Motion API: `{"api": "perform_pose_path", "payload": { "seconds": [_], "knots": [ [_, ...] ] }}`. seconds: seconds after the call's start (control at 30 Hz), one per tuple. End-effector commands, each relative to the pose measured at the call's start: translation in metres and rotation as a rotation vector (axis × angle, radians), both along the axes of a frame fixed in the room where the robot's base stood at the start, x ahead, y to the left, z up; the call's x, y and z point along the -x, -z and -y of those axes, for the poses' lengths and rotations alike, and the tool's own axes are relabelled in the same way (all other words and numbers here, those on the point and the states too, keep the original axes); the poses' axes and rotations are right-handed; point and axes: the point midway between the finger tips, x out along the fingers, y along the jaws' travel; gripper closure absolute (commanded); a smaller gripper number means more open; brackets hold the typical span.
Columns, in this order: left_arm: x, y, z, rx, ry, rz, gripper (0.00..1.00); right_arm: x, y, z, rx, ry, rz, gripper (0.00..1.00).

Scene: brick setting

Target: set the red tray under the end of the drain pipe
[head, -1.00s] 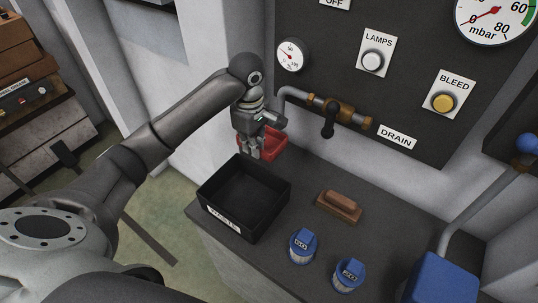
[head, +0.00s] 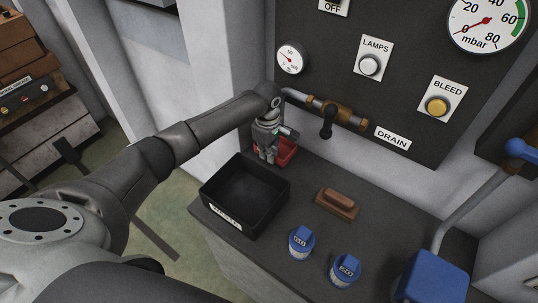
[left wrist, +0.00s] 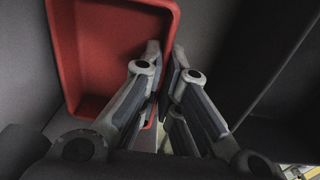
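The red tray (head: 288,152) is at the back of the dark bench, behind the black bin and below the drain pipe (head: 292,93). I cannot tell whether it rests on the bench or hangs just above it. My left gripper (head: 267,158) is at the tray's near left side. In the left wrist view the tray (left wrist: 105,45) fills the upper left, and the gripper (left wrist: 166,66) is shut on its rim, one finger inside the wall and one outside. The pipe bends down at its left, and its open end is hidden behind my left arm. My right gripper is not in view.
The black bin (head: 226,212) stands close in front of the tray. A brown brush-like block (head: 337,204) and two blue-lidded jars (head: 301,242) (head: 345,269) are on the bench. The valve handle (head: 327,125) hangs from the pipe.

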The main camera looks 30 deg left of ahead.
Motion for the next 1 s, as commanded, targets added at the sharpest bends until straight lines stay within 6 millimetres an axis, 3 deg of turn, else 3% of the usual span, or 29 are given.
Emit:
{"api": "perform_pose_path", "payload": {
  "seconds": [0.07,0.2,0.6,0.63,0.77,1.0],
  "knots": [
    [0.000,0.012,0.000,0.000,0.000,-0.001,1.00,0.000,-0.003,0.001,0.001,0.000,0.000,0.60],
    [-0.004,0.017,0.001,0.000,0.001,0.004,1.00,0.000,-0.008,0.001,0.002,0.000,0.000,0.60],
    [-0.004,0.023,0.001,0.000,0.000,0.003,1.00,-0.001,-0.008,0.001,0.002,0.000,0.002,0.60],
    [-0.004,0.023,0.000,-0.001,0.001,0.001,0.92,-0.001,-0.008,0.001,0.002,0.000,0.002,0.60],
    [-0.004,0.023,0.000,-0.001,0.001,0.001,0.75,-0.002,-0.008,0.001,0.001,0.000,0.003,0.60],
    [-0.004,0.023,0.000,-0.001,0.001,0.001,0.73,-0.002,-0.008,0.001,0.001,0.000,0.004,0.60]
  ]
}}
